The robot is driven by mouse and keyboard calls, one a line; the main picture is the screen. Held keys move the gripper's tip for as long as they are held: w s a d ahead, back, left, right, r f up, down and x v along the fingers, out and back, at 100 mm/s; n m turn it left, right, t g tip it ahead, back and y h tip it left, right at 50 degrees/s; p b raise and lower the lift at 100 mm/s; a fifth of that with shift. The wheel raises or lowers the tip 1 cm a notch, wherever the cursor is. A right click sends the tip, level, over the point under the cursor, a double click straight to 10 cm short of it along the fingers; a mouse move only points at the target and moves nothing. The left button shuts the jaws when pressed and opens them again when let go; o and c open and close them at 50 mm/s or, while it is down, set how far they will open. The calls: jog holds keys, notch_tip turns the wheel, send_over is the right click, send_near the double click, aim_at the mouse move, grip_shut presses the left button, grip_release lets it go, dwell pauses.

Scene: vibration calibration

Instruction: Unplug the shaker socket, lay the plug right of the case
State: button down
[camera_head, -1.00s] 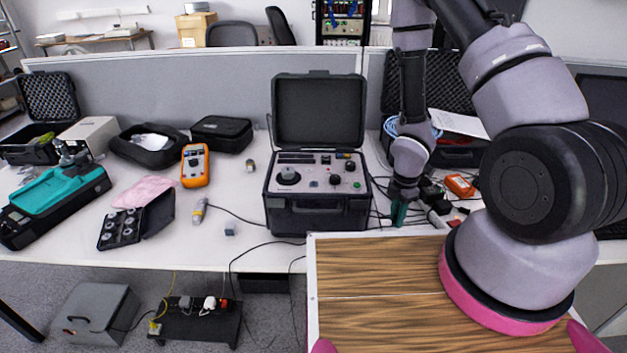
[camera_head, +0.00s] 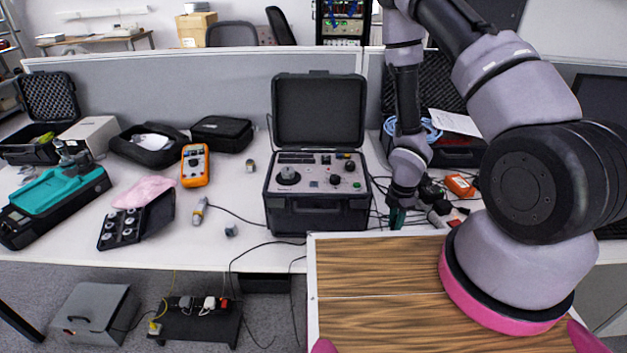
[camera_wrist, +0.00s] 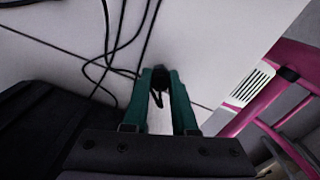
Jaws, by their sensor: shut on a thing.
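The open black case (camera_head: 318,218) with a control panel stands in the middle of the table, its lid up. My gripper (camera_head: 396,222), with green fingers, is low over the tabletop just right of the case, near the table's front edge. In the wrist view my gripper (camera_wrist: 159,80) is shut on a small black plug (camera_wrist: 158,76) between the fingertips. A cable runs at the plug, over the white table. The plug is hidden in the head view. Whether it touches the table I cannot tell. I cannot make out the shaker socket for certain.
Several black cables (camera_wrist: 105,60) lie on the table by my fingers. Dark adapters (camera_head: 435,192) and an orange device (camera_head: 459,186) are right of my gripper. An orange multimeter (camera_head: 195,166) is left of the case. A wood-topped surface (camera_head: 375,290) is in front.

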jog(key=shift+f, duration=0.25)
jog(key=c, duration=0.6)
grip_release()
jog(key=shift+r, duration=0.1)
jog(key=shift+r, duration=2.4)
